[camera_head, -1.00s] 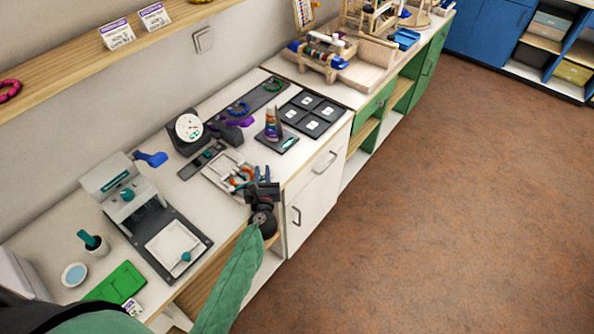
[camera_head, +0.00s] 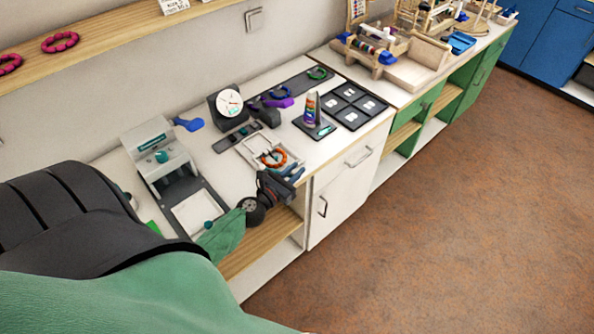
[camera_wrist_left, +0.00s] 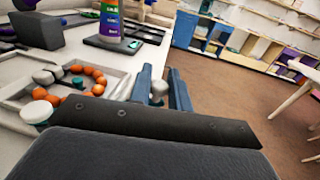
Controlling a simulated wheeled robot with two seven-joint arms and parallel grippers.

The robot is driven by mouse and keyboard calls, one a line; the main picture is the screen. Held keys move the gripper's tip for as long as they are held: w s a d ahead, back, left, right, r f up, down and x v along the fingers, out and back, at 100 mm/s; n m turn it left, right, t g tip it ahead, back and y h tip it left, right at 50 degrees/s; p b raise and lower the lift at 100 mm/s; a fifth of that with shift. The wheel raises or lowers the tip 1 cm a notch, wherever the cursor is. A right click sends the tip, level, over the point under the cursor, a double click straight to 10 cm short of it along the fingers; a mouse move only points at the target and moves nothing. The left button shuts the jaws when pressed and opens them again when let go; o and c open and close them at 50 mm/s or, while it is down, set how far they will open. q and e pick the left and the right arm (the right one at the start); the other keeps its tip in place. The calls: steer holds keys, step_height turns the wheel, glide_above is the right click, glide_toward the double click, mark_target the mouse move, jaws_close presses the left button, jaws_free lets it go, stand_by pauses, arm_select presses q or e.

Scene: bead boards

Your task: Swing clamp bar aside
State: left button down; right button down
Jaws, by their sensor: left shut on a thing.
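My left gripper (camera_head: 290,174) is at the front edge of the counter, just right of a pale tray (camera_head: 247,150). Its two blue-grey fingers (camera_wrist_left: 162,92) are shut on a small pale rounded knob (camera_wrist_left: 159,88), which looks like the end of the clamp bar. The rest of the bar is hidden or cannot be told apart. A ring of orange beads (camera_head: 266,161) lies in the tray; the wrist view shows it with a few grey and white beads (camera_wrist_left: 43,77) and a teal one. My right gripper is not in view.
A bottle with coloured bands (camera_head: 311,108) stands on a dark plate behind the tray. A dial (camera_head: 229,103) and a grey press-like device (camera_head: 157,156) stand to the left. A black sectioned tray (camera_head: 352,107) lies to the right. The floor in front is clear.

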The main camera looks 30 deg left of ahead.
arm_select(q)
steer(key=shift+s, duration=0.15)
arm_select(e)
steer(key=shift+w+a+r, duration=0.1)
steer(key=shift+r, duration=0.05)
arm_select(q)
steer(key=c, duration=1.4)
jaws_free()
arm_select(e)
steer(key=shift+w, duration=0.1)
